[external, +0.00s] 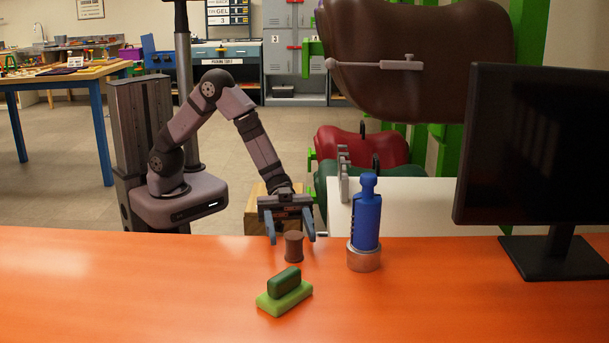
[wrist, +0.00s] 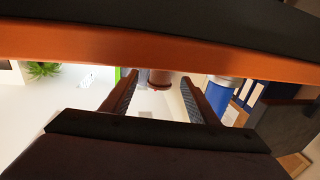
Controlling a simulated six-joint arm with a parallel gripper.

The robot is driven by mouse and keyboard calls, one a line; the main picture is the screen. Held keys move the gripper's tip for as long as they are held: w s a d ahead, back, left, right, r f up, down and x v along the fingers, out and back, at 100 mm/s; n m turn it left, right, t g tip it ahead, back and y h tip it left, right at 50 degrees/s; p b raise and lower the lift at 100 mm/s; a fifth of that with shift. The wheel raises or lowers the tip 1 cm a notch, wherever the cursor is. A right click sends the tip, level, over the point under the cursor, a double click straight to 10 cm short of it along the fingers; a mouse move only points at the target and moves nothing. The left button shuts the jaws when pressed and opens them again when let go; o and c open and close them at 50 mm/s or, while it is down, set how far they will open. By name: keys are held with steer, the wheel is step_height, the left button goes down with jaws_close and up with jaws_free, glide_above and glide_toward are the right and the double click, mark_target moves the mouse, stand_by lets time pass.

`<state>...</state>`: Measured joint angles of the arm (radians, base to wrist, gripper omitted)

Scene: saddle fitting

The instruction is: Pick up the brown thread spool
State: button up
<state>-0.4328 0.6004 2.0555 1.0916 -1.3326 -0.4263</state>
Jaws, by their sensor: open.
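The brown thread spool (external: 293,246) stands upright on the orange table, near its far edge. In the wrist view the spool (wrist: 159,79) shows between the two fingers, beyond their tips. My gripper (external: 291,240) is open and points down, with one finger on each side of the spool in the external view. Its fingertips also show in the wrist view (wrist: 150,76). Nothing is held between the fingers. I cannot tell exactly how far the spool is from the fingers in depth.
A green block on a lime base (external: 285,296) lies in front. A black monitor (external: 540,150) stands at far right. The orange table (external: 120,290) is clear at left.

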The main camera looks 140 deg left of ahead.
mark_target(295, 244)
steer(key=shift+x, duration=3.65)
steer(key=c, duration=1.1)
